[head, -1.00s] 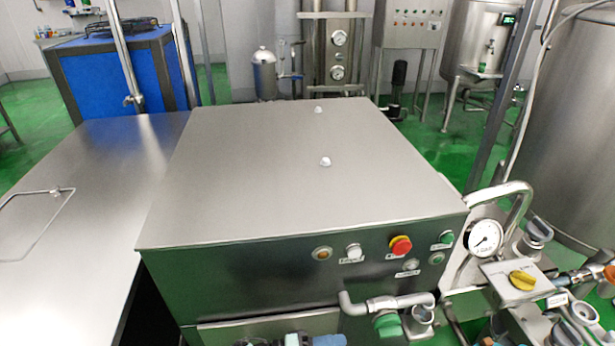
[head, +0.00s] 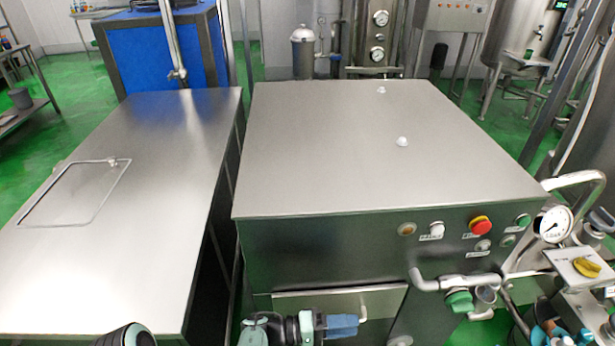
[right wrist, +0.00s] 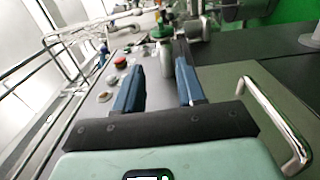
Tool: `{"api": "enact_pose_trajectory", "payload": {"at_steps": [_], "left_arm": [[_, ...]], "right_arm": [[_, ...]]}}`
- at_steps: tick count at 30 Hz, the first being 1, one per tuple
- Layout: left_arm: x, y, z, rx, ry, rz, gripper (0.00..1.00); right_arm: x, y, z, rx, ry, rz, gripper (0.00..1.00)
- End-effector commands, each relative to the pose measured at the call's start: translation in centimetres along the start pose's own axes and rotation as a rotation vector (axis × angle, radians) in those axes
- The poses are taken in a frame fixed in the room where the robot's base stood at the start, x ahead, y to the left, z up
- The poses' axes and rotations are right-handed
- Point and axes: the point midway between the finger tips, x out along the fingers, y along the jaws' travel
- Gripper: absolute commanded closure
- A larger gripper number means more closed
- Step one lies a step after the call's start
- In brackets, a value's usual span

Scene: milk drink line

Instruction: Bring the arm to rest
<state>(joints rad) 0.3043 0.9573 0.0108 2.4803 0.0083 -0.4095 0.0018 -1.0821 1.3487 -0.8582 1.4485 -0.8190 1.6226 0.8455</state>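My right gripper (head: 350,324) shows at the bottom of the head view, in front of the drawer or door panel of the steel machine cabinet (head: 380,160). In the right wrist view its two blue fingers (right wrist: 158,72) stand apart with nothing held between them. The cabinet's front and a bent metal handle (right wrist: 275,125) show beyond and to the right of the fingers. A rounded dark part of my left arm shows at the bottom left of the head view; my left gripper is out of view.
A low steel table (head: 150,170) with a hatch stands left of the cabinet, across a narrow gap. Buttons and a red knob (head: 481,227) line the cabinet front. Valves and a pressure gauge (head: 553,225) stick out at the right. Green floor is open behind.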

Motion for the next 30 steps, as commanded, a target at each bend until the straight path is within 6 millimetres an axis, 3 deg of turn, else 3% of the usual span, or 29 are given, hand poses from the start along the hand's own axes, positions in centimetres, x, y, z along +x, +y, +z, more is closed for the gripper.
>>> {"api": "enact_pose_trajectory", "payload": {"at_steps": [1,5,9,12,15,18,21,25,30], "left_arm": [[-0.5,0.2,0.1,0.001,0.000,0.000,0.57],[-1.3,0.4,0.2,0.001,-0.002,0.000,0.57],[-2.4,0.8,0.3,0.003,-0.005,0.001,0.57],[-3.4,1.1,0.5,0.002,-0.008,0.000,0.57],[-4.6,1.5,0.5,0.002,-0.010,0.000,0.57],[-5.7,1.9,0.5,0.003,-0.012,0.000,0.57],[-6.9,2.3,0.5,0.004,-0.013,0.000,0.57],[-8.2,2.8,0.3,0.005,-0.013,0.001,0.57],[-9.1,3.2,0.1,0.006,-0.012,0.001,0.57]], "right_arm": [[2.4,-2.2,0.6,-0.081,-0.040,-0.062,0.61],[6.4,-8.1,3.0,-0.260,-0.108,-0.258,0.61],[9.7,-14.9,8.2,-0.437,-0.206,-0.543,0.61],[10.4,-19.6,13.8,-0.533,-0.294,-0.824,0.61],[8.8,-22.9,19.4,-0.546,-0.378,-1.144,0.61],[6.0,-24.0,23.2,-0.462,-0.437,-1.429,0.61],[3.2,-23.5,24.9,-0.300,-0.473,-1.654,0.61],[1.4,-21.6,24.8,-0.052,-0.482,-1.818,0.61],[1.3,-19.5,23.9,0.174,-0.467,-1.869,0.61]]}}
